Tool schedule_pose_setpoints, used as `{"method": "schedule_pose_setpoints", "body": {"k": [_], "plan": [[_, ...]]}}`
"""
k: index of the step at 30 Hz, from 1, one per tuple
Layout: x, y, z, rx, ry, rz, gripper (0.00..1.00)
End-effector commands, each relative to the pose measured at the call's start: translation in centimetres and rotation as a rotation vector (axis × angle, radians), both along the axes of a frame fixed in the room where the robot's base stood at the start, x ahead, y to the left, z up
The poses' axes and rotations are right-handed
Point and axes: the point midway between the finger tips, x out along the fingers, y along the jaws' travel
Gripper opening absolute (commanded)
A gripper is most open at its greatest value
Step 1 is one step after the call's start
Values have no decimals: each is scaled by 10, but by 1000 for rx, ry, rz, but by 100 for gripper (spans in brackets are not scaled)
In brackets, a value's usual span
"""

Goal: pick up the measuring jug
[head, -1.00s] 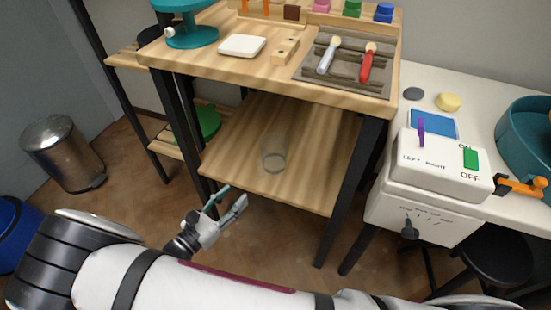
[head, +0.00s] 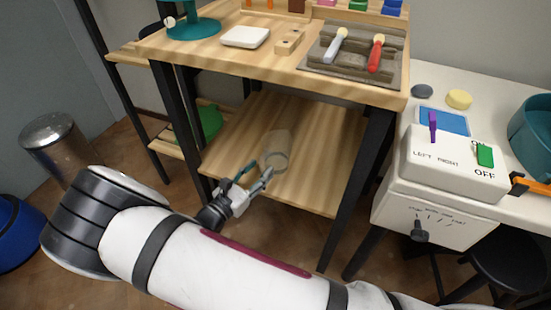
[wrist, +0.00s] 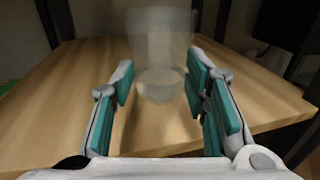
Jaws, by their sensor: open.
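The measuring jug (head: 277,151) is a clear, see-through vessel standing upright on the lower wooden shelf (head: 325,165) of the workbench. In the wrist view the jug (wrist: 160,50) stands straight ahead, its lower part between or just beyond the fingertips. My gripper (head: 254,180) is at the shelf's front edge, close to the jug. In the wrist view my gripper (wrist: 160,82) is open, with a teal-padded finger on each side of the jug. I see a gap on both sides and cannot tell the exact depth. No handle can be made out.
The bench top (head: 225,60) is above the shelf, carried by black legs (head: 358,190) on either side. A white control box (head: 455,165) stands to the right. A metal bin (head: 57,145) is at the left. The shelf around the jug is clear.

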Motion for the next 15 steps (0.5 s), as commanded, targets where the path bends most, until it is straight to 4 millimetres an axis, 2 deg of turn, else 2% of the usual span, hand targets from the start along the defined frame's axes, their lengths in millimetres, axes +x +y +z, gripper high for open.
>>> {"method": "schedule_pose_setpoints", "body": {"k": [4, 11, 12, 15], "plan": [[17, -12, -2, 1, -1, -1, 42], [21, -14, 0, 1, -1, -1, 42], [20, -13, 0, 1, -1, -1, 39], [20, -13, 0, 0, 0, -1, 17]]}}
